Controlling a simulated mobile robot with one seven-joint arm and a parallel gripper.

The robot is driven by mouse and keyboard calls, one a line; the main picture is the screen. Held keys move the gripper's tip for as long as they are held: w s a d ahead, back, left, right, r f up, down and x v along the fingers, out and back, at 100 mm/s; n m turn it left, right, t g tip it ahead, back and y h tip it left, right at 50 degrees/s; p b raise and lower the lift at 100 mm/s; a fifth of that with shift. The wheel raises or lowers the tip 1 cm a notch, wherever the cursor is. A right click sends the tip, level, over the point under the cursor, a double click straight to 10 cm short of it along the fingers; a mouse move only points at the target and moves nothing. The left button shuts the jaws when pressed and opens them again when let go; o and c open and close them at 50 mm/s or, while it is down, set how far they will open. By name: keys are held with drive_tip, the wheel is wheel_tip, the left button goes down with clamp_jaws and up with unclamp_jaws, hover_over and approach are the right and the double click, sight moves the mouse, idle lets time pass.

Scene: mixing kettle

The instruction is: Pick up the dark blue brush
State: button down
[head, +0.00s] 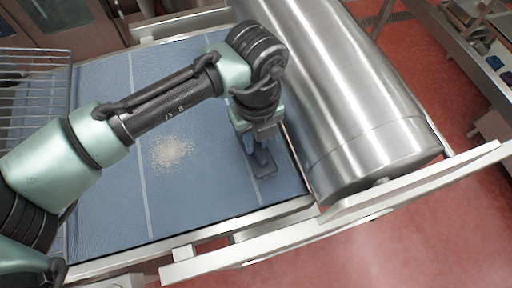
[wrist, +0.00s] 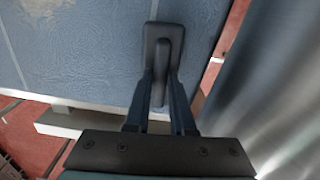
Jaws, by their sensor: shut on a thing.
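The dark blue brush (head: 264,171) is at the right part of the blue belt surface (head: 205,205), close to the steel roller. In the wrist view the brush (wrist: 176,34) shows as a rounded rectangular block with a raised handle down its middle. My gripper (head: 256,150) points down at it, and its two fingers (wrist: 161,78) are closed on both sides of the handle. The fingers and wrist hide part of the brush in the head view. I cannot tell whether the brush touches the belt or hangs just above it.
A pale heap of crumbs (head: 172,152) lies on the belt left of my gripper. A large steel roller (head: 345,100) stands close on the right. A metal rail (head: 225,232) edges the front. A wire rack (head: 35,75) is at the left.

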sight(255, 142)
idle(0.4)
wheel_tip(255, 142, up, 10)
drive_tip(key=b, duration=0.2)
drive_tip(key=shift+b, duration=0.35)
drive_tip(key=c, duration=1.3)
unclamp_jaws()
drive_tip(key=shift+c, duration=0.2)
clamp_jaws()
drive_tip(key=shift+w+a, duration=0.1)
drive_tip(key=shift+w, duration=0.05)
